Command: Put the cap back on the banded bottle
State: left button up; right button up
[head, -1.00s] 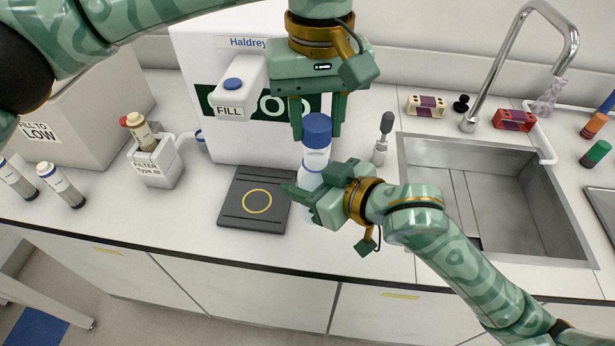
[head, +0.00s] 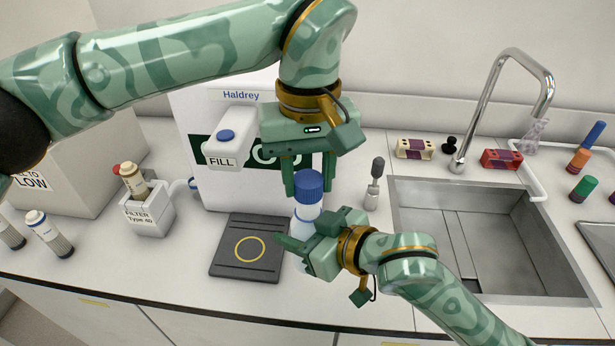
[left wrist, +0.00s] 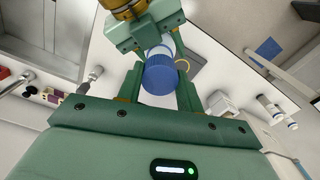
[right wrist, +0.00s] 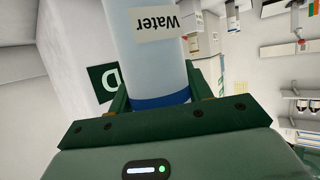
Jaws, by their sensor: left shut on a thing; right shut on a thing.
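I cannot tell how tightly the cap is seated.
The dark mat (head: 230,267) with a yellow ring lies left of the bottle. Behind stands the white Haldrey machine (head: 190,115) with its FILL tank (head: 228,145). A filter holder (head: 148,215) is at left.

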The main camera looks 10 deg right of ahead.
pick_arm(q)
jog(key=shift+f, duration=0.1)
jog(key=shift+f, duration=0.8)
jog(key=shift+f, duration=0.55)
jog(key=o, duration=1)
jog(key=shift+c, duration=0.2)
jog(key=shift+r, duration=2.3)
jog(key=shift+c, duration=0.5)
